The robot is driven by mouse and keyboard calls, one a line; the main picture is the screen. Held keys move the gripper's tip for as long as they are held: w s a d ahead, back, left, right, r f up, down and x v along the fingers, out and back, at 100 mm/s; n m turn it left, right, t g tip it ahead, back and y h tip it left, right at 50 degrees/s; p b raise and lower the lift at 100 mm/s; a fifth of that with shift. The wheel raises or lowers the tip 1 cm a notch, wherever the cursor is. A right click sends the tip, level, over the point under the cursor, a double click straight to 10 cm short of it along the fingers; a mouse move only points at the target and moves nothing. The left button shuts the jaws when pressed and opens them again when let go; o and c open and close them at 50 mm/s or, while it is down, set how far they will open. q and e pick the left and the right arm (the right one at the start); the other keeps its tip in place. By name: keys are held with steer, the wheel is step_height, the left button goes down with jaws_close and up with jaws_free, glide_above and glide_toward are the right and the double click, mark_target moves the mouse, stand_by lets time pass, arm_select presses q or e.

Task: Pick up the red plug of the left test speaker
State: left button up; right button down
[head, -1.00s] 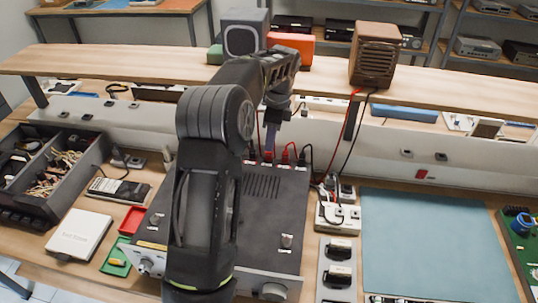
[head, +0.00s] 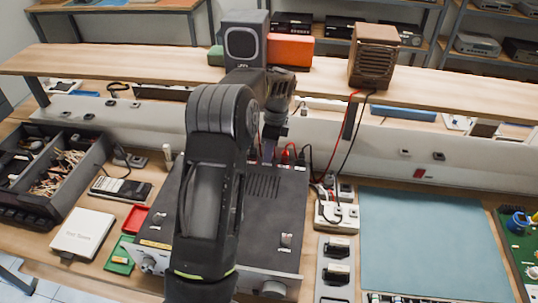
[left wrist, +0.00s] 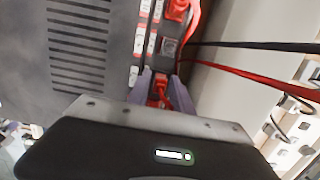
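The grey test speaker (head: 244,40) stands at the left on the raised shelf. Below it is the dark amplifier (head: 262,205), with red and black plugs along its back edge. My left gripper (head: 268,152) points down at this back edge, and my arm hides part of the amplifier. In the left wrist view, the left gripper's fingers (left wrist: 161,82) stand on either side of a red plug (left wrist: 161,91), with a small gap showing. Another red plug (left wrist: 177,9) sits farther along the terminal row. My right gripper is not in view.
A brown speaker (head: 374,55) and an orange box (head: 291,49) stand on the shelf (head: 130,65). Red and black cables hang right of the amplifier, near a power strip (head: 336,212). The blue-green mat (head: 430,240) is clear.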

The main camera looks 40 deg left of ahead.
arm_select(q)
jaws_close()
steer(key=shift+r, duration=0.1)
stand_by(0.6)
